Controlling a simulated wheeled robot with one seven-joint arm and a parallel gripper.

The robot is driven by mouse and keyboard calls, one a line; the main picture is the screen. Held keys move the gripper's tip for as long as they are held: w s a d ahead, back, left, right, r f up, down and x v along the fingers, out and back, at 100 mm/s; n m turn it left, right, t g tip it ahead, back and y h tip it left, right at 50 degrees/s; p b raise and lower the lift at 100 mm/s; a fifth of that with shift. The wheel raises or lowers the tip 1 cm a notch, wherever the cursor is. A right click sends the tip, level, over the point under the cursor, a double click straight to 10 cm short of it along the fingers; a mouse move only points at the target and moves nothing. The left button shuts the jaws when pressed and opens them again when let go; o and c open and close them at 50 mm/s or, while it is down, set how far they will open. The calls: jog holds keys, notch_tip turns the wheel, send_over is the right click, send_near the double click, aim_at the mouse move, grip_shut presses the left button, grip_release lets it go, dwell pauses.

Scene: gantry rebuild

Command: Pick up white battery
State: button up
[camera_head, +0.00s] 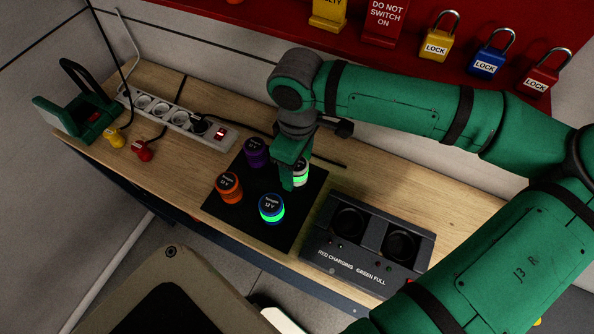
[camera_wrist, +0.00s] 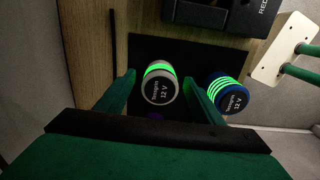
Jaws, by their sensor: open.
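The white battery (camera_wrist: 160,84) stands on a black mat (camera_head: 224,206) and has a glowing green band. In the wrist view it shows between the two fingers of my gripper (camera_wrist: 162,98), with gaps on both sides. In the head view the white battery (camera_head: 302,174) is partly hidden behind my gripper (camera_head: 289,176), which reaches down beside it. The gripper is open and holds nothing.
A blue battery (camera_head: 271,209), an orange battery (camera_head: 229,187) and a purple battery (camera_head: 256,152) stand close by on the mat. The charger (camera_head: 367,245) with two round wells is to the right. A power strip (camera_head: 172,114) lies at the back left.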

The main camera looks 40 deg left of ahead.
jog(key=c, duration=1.4)
jog(key=shift+r, duration=0.15)
